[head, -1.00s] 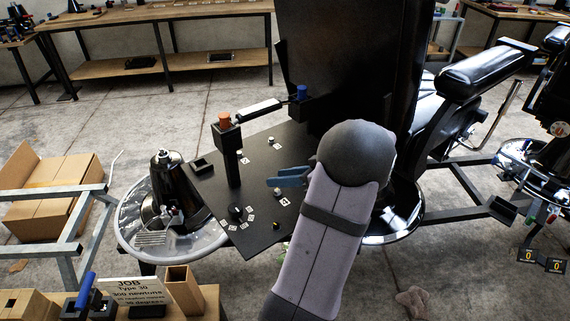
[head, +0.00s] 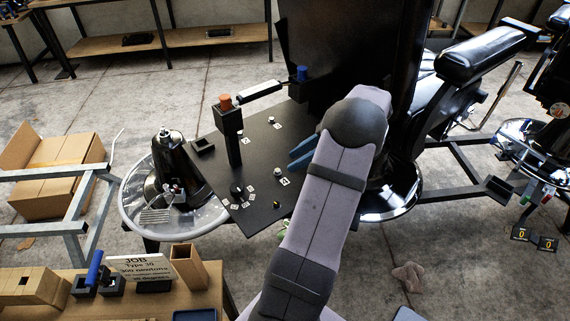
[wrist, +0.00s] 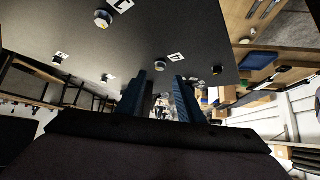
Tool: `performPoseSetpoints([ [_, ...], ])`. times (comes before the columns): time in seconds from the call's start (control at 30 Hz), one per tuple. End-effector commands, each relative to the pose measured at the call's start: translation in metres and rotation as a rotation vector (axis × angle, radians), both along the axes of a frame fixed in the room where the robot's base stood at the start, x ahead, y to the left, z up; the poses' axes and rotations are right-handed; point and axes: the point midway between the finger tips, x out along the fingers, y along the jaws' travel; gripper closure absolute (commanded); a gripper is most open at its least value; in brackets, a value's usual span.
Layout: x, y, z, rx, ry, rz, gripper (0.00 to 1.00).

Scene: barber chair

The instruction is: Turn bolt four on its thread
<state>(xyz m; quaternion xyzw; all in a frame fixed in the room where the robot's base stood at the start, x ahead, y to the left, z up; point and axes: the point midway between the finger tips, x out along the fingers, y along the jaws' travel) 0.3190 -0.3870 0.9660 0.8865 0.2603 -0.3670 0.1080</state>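The black plate (head: 215,178) carries several small bolts, each with a white tag. In the head view a silver bolt (head: 277,171) is nearest my gripper (head: 291,160). Another silver bolt (head: 271,120) is farther back. My gripper's two blue fingers are apart with nothing visible between them, just right of the nearest bolt. In the wrist view, the plate and a silver bolt (wrist: 102,18) show above the gripper (wrist: 163,82).
A dark knob (head: 237,190) is near the front. The chair back (head: 335,60) rises behind.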

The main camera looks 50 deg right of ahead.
Motion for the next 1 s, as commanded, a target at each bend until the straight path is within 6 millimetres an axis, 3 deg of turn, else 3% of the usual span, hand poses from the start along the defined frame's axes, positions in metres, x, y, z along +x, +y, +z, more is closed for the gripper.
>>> performPoseSetpoints([
  [0.4, 0.029, 0.019, -0.033, 0.002, 0.000, 0.000, 0.66],
  [0.77, 0.032, 0.021, -0.038, 0.001, 0.000, -0.001, 0.66],
  [0.8, 0.032, 0.021, -0.038, 0.001, 0.000, -0.001, 0.69],
  [0.93, 0.032, 0.021, -0.038, 0.001, 0.000, -0.001, 1.00],
  [1.0, 0.032, 0.021, -0.038, 0.001, 0.000, -0.001, 1.00],
])
